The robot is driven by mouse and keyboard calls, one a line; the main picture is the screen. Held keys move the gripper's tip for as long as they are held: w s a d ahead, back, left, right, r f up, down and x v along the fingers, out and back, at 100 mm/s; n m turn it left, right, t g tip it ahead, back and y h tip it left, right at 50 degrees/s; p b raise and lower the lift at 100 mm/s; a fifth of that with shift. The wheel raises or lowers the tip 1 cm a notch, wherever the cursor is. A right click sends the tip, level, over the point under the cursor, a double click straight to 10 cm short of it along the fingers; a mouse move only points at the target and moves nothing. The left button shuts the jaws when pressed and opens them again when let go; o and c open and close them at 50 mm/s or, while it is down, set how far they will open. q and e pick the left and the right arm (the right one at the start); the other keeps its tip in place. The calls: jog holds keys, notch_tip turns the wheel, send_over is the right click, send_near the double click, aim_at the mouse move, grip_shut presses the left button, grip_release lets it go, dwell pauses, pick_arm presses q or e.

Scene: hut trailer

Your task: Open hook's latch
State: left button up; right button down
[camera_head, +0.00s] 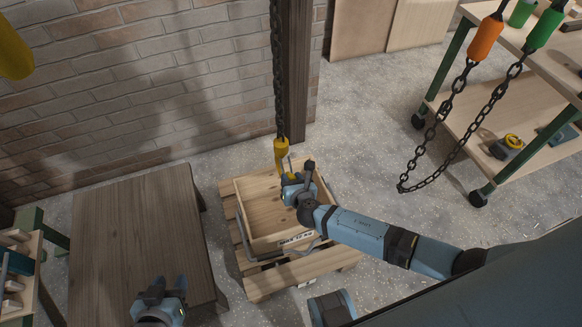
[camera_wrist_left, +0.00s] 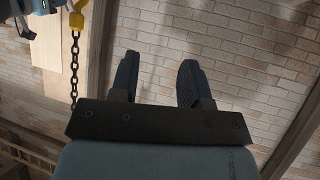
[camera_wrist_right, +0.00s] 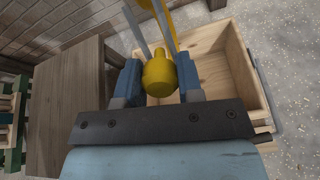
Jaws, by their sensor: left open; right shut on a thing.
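The yellow hook (camera_head: 281,147) hangs from a dark chain over the wooden crate. My right gripper (camera_head: 291,179) is at its lower part. In the right wrist view, a rounded yellow part of the hook (camera_wrist_right: 158,76) sits between the fingers, which are shut on it. A thin grey strip (camera_wrist_right: 136,28), seemingly the latch, stands beside the yellow curve beyond the fingers. The hook also shows upside down in the left wrist view (camera_wrist_left: 77,19). My left gripper (camera_head: 171,284) is open and empty over the front of the brown table, away from the hook.
The crate (camera_head: 247,222) stands on a pallet (camera_head: 262,283), below the hook. The brown table (camera_head: 130,226) is to the left. A wooden post and brick wall stand behind. A wheeled workbench (camera_head: 530,80) and looped chain are at the right. Floor between is clear.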

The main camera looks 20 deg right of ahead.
jog(key=shift+r+g+p, duration=0.3)
jog(key=shift+r+p, duration=0.55)
jog(key=shift+p, duration=0.05)
jog(key=g+p, duration=0.1)
jog(key=p, duration=0.3)
jog(key=shift+r, duration=0.15)
pick_arm(q)
notch_tip(320, 180, up, 7)
jog(key=p, duration=0.2)
jog(key=shift+s+a+m, duration=0.3)
jog(key=shift+s+a, duration=0.1)
pick_arm(e)
jog(key=shift+s+g, duration=0.1)
jog(key=shift+g, duration=0.3)
pick_arm(q)
jog(key=shift+f, duration=0.1)
